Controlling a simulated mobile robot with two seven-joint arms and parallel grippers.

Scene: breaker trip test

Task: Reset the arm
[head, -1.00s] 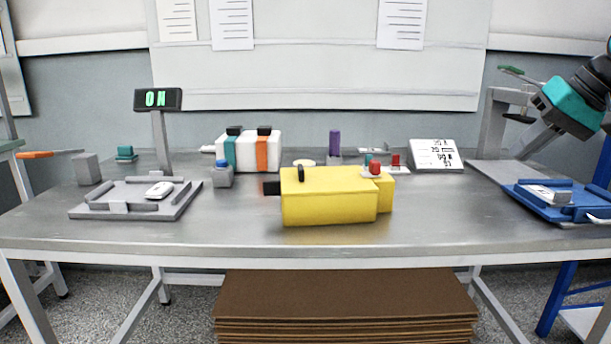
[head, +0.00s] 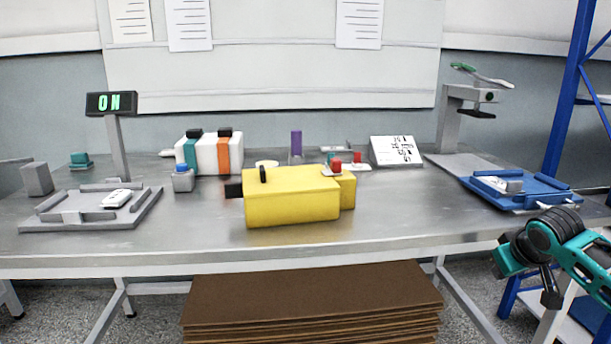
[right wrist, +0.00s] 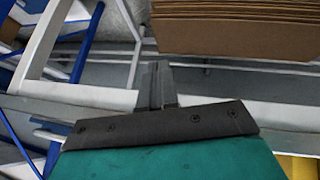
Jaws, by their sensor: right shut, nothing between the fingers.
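My right gripper (head: 551,292) is low in front of the table's right front edge in the head view, fingers pointing down. It is shut and empty. My teal and black right arm (head: 572,240) comes in from the right edge. In the right wrist view the closed dark fingers (right wrist: 157,85) show in the middle with nothing held. My left gripper is not in view.
The grey table (head: 400,215) carries a yellow box (head: 290,198), a blue tray (head: 530,198) near the right end, a grey tray (head: 60,222) at left and an "ON" display (head: 111,103). Brown boards (head: 310,300) are stacked below. A blue rack (head: 570,90) stands at right.

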